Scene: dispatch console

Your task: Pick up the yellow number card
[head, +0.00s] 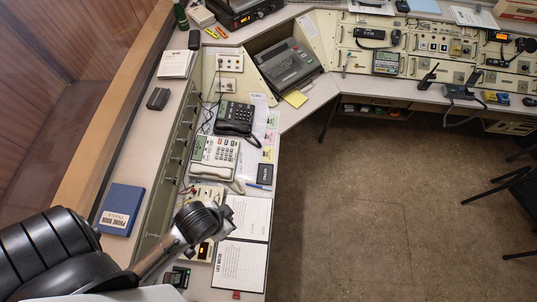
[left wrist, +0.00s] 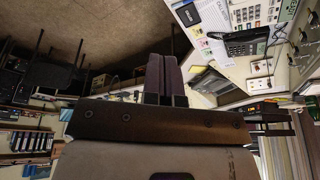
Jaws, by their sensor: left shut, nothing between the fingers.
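In the head view a small yellow card (head: 267,155) lies flat on the desk, right of the cream phone, in a column below a green card (head: 270,137) and a pink card (head: 273,120). Their print is too small to read. A larger plain yellow note (head: 296,99) lies farther back by the grey machine. My left arm reaches in over the near desk, its hand below and left of the yellow card and apart from it. In the left wrist view my left gripper (left wrist: 163,66) is shut and empty. My right gripper is not in view.
A black phone (head: 236,119) and a cream phone (head: 214,157) stand left of the cards. A small black box (head: 265,174) and a blue pen lie just below them. An open log book (head: 242,240) lies nearer. Open floor is to the right.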

